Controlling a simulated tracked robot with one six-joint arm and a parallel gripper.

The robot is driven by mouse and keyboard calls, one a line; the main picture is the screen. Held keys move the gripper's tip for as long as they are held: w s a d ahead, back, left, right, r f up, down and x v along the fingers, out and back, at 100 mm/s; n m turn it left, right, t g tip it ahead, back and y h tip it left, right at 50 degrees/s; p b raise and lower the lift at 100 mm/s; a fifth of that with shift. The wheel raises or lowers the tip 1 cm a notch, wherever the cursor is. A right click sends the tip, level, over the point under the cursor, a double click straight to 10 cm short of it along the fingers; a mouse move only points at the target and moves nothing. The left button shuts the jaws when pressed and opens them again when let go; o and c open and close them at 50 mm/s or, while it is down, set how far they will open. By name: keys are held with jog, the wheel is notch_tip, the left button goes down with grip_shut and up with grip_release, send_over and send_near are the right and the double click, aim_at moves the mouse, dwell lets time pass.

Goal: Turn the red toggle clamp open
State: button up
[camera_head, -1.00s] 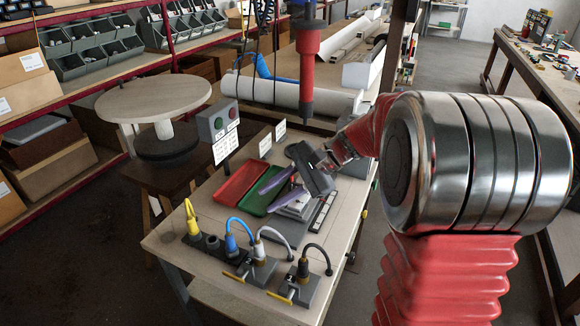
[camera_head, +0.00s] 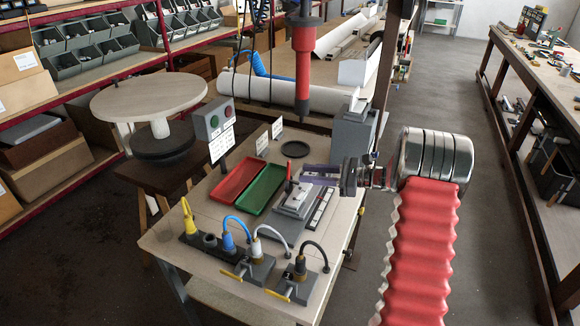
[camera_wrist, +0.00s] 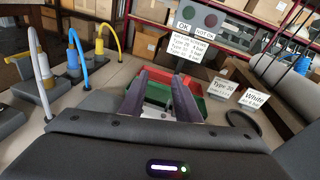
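The red toggle clamp (camera_head: 290,173) shows as a small upright handle at the back left of a grey fixture (camera_head: 284,217) on the bench. My gripper (camera_head: 306,174) reaches in from the right with its purple fingers level, just right of the clamp handle. I cannot tell whether they touch it. In the wrist view my gripper (camera_wrist: 163,73) has its two fingers apart, with nothing clearly held between them. The clamp is not clearly made out there, as the fingers and the dark gripper body hide much of the fixture.
A red tray (camera_head: 238,181) and a green tray (camera_head: 264,190) lie left of the fixture. Several cabled connectors (camera_head: 230,243) stand along the bench's front edge. A button box (camera_head: 214,120) stands behind. A red hanging tool (camera_head: 305,70) is above the back of the bench.

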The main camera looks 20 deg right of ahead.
jog(key=w+d+f+m+t, duration=0.1)
jog(key=d+f+m+t, duration=0.1)
jog(key=d, duration=0.4)
jog(key=shift+d+f+m+t, duration=0.15)
jog(key=shift+f+m+t, duration=0.3)
jog(key=shift+f, duration=0.35)
jog(key=shift+w, duration=0.1)
send_over(289, 179)
jog(key=shift+w, duration=0.4)
jog(key=shift+c, duration=0.3)
grip_shut()
jog(key=shift+d, duration=0.1)
